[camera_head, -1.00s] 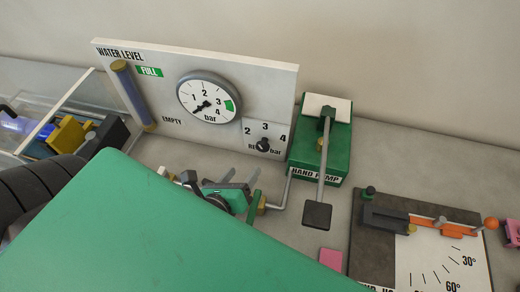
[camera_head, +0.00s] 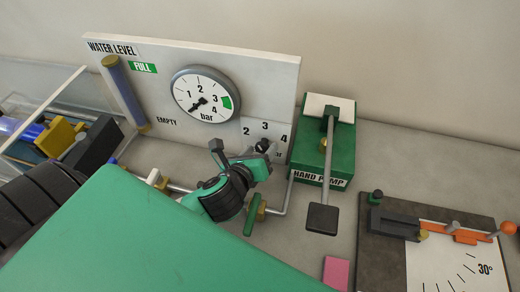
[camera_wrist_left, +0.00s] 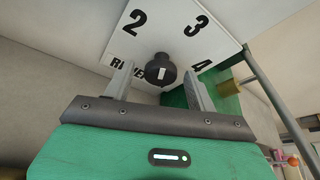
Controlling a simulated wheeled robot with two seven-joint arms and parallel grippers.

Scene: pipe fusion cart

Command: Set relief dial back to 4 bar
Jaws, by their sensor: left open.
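The relief dial is a small black knob (camera_head: 266,144) on the white panel, below the numbers 2, 3 and 4. My left gripper (camera_head: 242,151) is open in front of it, partly covering the dial and its lettering in the head view. In the left wrist view the knob (camera_wrist_left: 161,70) sits between the two spread fingers, with a gap on each side. A short white mark shows on its face; I cannot tell surely which number it points to. My right gripper is not in view.
The pressure gauge (camera_head: 205,94) has its needle at the low end. The green hand pump (camera_head: 311,165) stands just right of the dial, its lever reaching forward. A pipe with a brass fitting (camera_head: 262,211) runs below. An angle plate (camera_head: 460,262) lies at right.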

